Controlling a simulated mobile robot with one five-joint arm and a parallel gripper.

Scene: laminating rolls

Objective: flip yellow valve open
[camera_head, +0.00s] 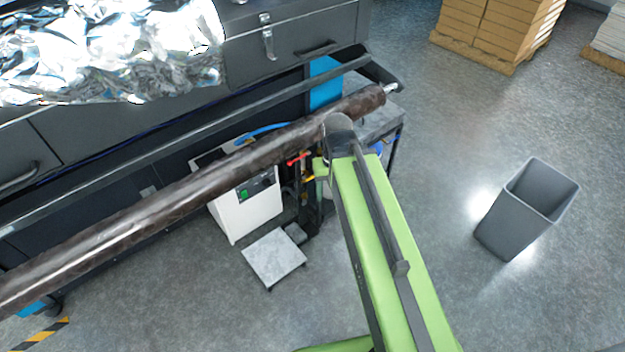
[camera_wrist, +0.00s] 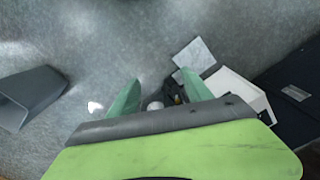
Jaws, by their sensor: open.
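A small yellow piece, likely the yellow valve handle (camera_head: 309,178), shows just left of the end of my arm in the head view, below a red handle (camera_head: 298,160). In the wrist view a small yellow spot (camera_wrist: 178,99) lies between my fingers, near the right one. My gripper (camera_wrist: 161,77) is open, with its two green fingers spread and nothing held. It points down over the valve area, and I cannot tell its height above it. My arm and the fingers hide part of the valve, so its angle is unclear.
A long dark roll (camera_head: 190,180) crosses above a white machine box (camera_head: 247,212), close to my arm. A small grey platform (camera_head: 273,257) stands on the floor. A grey bin (camera_head: 527,208) stands at right with clear floor around it. Stacked boxes (camera_head: 497,30) are far back.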

